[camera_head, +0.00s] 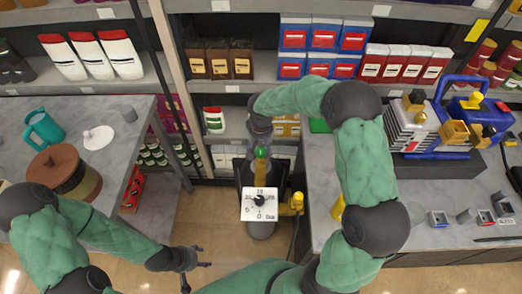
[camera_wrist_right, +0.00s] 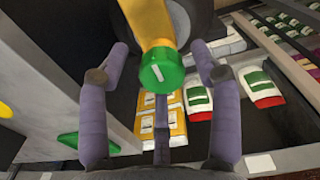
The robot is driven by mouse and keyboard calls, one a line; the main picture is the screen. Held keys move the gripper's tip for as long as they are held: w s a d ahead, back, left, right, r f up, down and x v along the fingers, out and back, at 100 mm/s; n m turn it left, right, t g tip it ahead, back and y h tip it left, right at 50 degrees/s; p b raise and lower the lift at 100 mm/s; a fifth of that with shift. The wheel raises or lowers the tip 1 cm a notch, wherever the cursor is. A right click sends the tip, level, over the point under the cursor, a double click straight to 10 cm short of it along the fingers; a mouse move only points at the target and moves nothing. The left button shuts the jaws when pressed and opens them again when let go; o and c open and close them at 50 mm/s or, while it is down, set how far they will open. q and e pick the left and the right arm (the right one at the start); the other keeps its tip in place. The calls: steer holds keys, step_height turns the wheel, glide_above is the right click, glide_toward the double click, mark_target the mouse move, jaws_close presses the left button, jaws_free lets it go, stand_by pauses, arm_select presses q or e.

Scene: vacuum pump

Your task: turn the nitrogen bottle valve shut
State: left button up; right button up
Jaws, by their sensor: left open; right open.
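The nitrogen bottle (camera_head: 262,229) stands in the gap between the two counters, with a white dial gauge (camera_head: 259,204) facing up. Its green valve knob (camera_head: 261,153) is on top, and the knob with a white mark also shows in the right wrist view (camera_wrist_right: 161,73). My right gripper (camera_head: 258,136) is at the knob. In the right wrist view its open fingers (camera_wrist_right: 159,48) stand on either side of the knob, with gaps visible on both sides. My left gripper (camera_head: 192,268) is open and empty, low over the floor left of the bottle.
A yellow fitting (camera_head: 296,202) sticks out right of the gauge. The left counter (camera_head: 88,118) holds a teal mug and a brown-lidded jar. The right counter (camera_head: 325,188) bears a blue-framed pump machine (camera_head: 440,125). Stocked shelves (camera_head: 262,85) stand behind the bottle.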

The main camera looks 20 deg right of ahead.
mark_target(261, 151)
steer(key=shift+r, duration=0.1)
step_height(261, 151, up, 12)
stand_by(0.5)
steer(key=shift+f, duration=0.2)
